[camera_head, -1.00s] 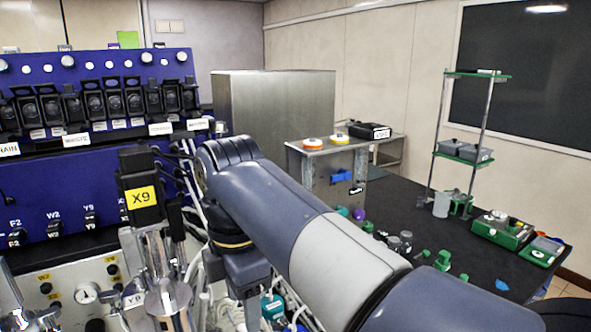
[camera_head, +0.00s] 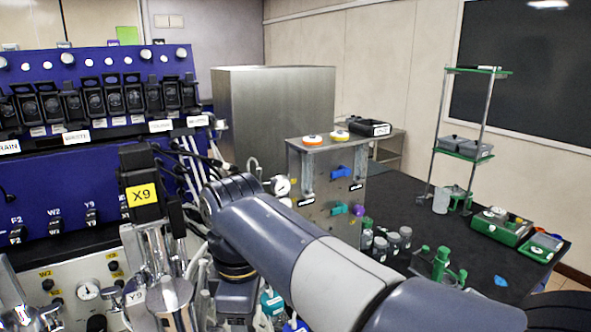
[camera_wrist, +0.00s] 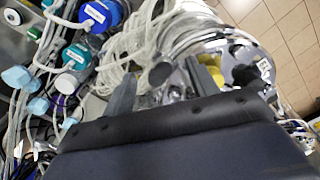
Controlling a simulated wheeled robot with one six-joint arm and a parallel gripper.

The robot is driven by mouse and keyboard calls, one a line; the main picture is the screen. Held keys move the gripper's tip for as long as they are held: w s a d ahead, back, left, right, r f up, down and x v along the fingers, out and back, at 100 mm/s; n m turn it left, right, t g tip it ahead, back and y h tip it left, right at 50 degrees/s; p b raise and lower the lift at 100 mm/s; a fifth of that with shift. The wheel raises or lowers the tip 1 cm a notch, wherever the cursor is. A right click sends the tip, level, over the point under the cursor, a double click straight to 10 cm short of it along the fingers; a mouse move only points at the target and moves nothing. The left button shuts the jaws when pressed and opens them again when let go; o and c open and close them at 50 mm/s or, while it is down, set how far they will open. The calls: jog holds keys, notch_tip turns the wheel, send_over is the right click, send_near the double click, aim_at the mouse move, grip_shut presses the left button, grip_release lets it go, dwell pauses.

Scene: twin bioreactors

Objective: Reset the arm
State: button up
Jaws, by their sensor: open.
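My gripper (camera_wrist: 160,82) shows in the wrist view with its two grey fingers apart and nothing held between them. Coils of clear tubing (camera_wrist: 150,40) and metal fittings lie behind and around the fingers; I cannot tell how near they are. In the head view my arm reaches from the lower right to the middle, with its wrist bent down beside the black X9 unit (camera_head: 140,195). The gripper's fingers are hidden there.
The blue pump panel (camera_head: 60,190) and steel vessel fittings stand at the left. A steel stand (camera_head: 325,195) is behind my arm. A black bench (camera_head: 410,205) at the right holds bottles, a green-shelved rack (camera_head: 465,155) and a green device (camera_head: 500,225). Blue-capped bottles (camera_wrist: 100,12) crowd the wrist view's left.

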jog(key=m, duration=0.5)
jog(key=shift+m, duration=0.3)
jog(key=m, duration=0.5)
jog(key=shift+m, duration=0.4)
